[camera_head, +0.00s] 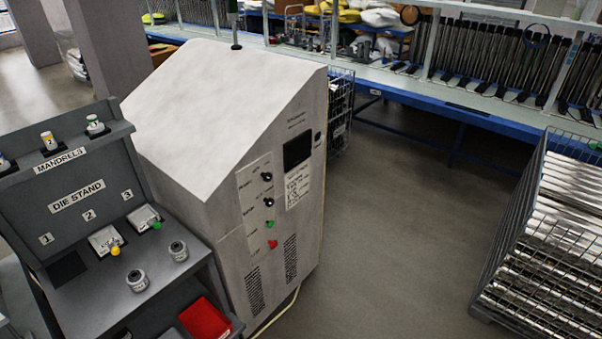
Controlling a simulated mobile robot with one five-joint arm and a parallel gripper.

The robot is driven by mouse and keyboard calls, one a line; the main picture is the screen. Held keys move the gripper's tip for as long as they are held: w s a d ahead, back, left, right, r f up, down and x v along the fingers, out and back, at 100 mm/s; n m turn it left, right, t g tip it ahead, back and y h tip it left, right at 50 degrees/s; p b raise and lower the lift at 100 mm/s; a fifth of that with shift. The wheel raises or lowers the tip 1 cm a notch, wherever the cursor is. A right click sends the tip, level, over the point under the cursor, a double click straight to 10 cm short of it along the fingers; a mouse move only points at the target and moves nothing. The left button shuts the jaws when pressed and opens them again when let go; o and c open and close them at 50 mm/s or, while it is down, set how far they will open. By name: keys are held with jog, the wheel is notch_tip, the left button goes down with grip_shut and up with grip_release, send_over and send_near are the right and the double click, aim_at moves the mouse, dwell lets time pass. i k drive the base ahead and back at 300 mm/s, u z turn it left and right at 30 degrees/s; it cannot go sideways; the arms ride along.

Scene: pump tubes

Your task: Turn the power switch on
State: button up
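A grey-white machine cabinet (205,110) with a sloped top stands in the middle of the view. Its front faces right and carries a narrow light control panel (256,214). The panel has an upper black knob (267,177), a lower black knob (269,202), a green button (269,223) and a red button (273,244). Their labels are too small to read, so I cannot tell which one is the power switch or how it is set. A dark display (298,151) sits to the upper right of the panel. My gripper is not in view.
A grey die stand (88,208) with several small parts and a red bin (205,318) stands close at the left. A wire cage (500,230) of metal tubes is at the right. Open floor (390,220) lies between cabinet and cage. A blue bench (415,97) runs behind.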

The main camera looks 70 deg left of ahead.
aim_at(267, 176)
jog(key=u, duration=3.45)
jog(key=i, duration=1.35)
jog(key=u, duration=0.05)
